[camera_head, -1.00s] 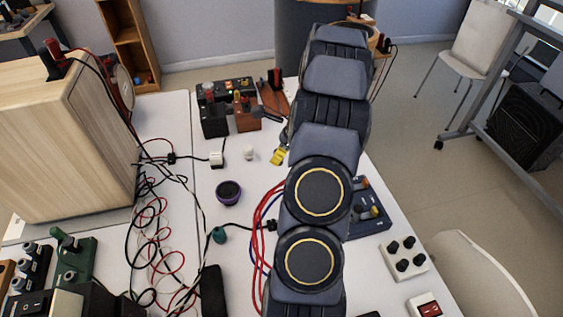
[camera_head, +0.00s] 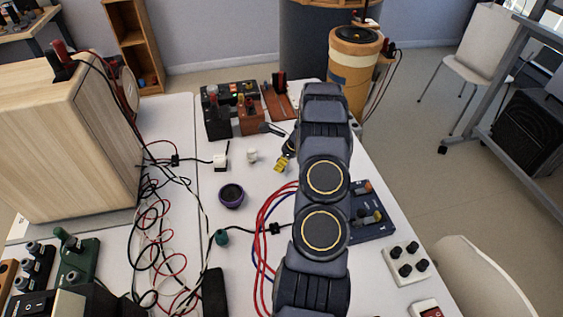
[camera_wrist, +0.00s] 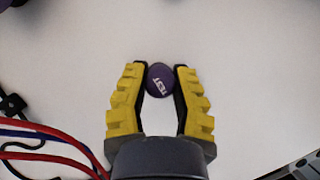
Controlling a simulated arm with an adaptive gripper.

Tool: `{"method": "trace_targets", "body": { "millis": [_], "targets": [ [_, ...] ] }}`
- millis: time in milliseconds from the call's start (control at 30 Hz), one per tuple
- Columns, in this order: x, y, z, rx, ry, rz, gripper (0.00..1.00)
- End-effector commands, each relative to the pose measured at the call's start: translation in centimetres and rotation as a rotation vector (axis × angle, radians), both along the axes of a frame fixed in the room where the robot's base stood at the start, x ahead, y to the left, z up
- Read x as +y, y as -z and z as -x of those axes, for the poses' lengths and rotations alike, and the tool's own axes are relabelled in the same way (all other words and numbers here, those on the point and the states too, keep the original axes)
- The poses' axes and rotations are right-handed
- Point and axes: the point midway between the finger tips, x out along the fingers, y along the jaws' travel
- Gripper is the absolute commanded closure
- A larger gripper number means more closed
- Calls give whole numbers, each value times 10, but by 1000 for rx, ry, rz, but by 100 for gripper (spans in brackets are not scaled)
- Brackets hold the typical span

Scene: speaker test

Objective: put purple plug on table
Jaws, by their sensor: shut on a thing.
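My gripper (camera_head: 283,163) shows as yellow fingers beside the arm, over the white table (camera_head: 253,182) in the head view. In the wrist view, the gripper (camera_wrist: 160,82) has its yellow-padded fingers on either side of a small round purple plug (camera_wrist: 160,80) with white "TEST" lettering. The plug is held at the fingertips, with the pale table surface behind it. I cannot tell how far it is above the table. In the head view, the plug is too small or hidden to make out.
A purple cup-like thing (camera_head: 231,195) stands left of my gripper, with white blocks (camera_head: 220,161) nearby. Red and blue cables (camera_head: 266,235) lie close by. Black and brown devices (camera_head: 217,122) stand behind. A blue box (camera_head: 372,222) is right of the arm.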

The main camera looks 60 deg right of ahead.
Motion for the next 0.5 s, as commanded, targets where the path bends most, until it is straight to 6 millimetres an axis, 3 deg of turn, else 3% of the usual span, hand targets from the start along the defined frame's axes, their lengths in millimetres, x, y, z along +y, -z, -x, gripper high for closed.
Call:
{"method": "trace_targets", "body": {
  "millis": [333, 367, 400, 500],
  "targets": [
    [0, 3, 0, -1, 0, 2, 100],
    [-1, 2, 0, -1, 0, 2, 63],
    [-1, 2, 0, -1, 0, 2, 55],
    [-1, 2, 0, -1, 0, 2, 55]
  ]
}}
